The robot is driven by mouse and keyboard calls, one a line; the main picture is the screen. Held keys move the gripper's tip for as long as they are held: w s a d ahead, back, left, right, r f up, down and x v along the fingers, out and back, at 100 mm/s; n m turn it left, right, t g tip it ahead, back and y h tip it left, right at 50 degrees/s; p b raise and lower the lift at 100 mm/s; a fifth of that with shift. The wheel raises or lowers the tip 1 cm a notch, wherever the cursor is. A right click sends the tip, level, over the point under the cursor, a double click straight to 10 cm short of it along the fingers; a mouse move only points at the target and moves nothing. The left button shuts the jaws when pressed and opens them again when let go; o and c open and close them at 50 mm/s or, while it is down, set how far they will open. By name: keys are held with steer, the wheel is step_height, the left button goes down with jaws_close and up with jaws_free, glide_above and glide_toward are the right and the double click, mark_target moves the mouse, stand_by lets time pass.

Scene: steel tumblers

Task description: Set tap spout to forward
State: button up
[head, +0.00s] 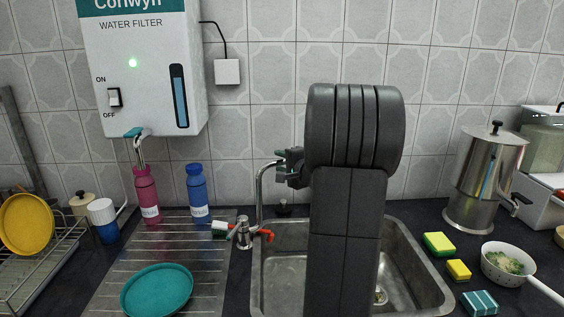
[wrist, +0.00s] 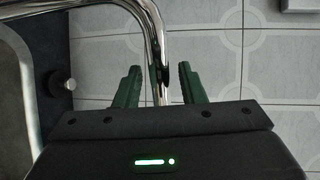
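The chrome tap (head: 243,234) stands at the left rim of the sink, with a red handle at its base. Its spout (head: 260,190) rises and bends over to the right at the top, toward my gripper (head: 285,167). In the wrist view the bent spout pipe (wrist: 153,35) comes down between the green fingers of my gripper (wrist: 160,67). The fingers are apart, with a visible gap on each side of the pipe. My arm hides the spout's far end in the head view.
The steel sink (head: 284,292) lies partly behind my arm. A pink bottle (head: 147,195) and a blue bottle (head: 198,190) stand on the drainer, with a teal plate (head: 157,291) in front. Sponges (head: 439,244) and a steel urn (head: 482,180) stand at right.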

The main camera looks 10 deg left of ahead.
jaws_close()
steer(key=shift+s+f+b, duration=0.1)
steer(key=shift+b, duration=0.35)
steer(key=s+d+m+t+h+b, duration=0.1)
steer(key=s+m+t+h+b, duration=0.1)
steer(key=s+m+h, duration=0.3)
steer(key=s+d+m+t+h+b, duration=0.2)
steer(key=s+m+h+b, duration=0.2)
steer(key=h, duration=0.4)
steer(key=shift+s+d+m+t+h+b, duration=0.35)
steer(key=shift+s+m, duration=0.55)
steer(key=shift+s, duration=0.4)
jaws_free()
steer(key=shift+s, duration=0.1)
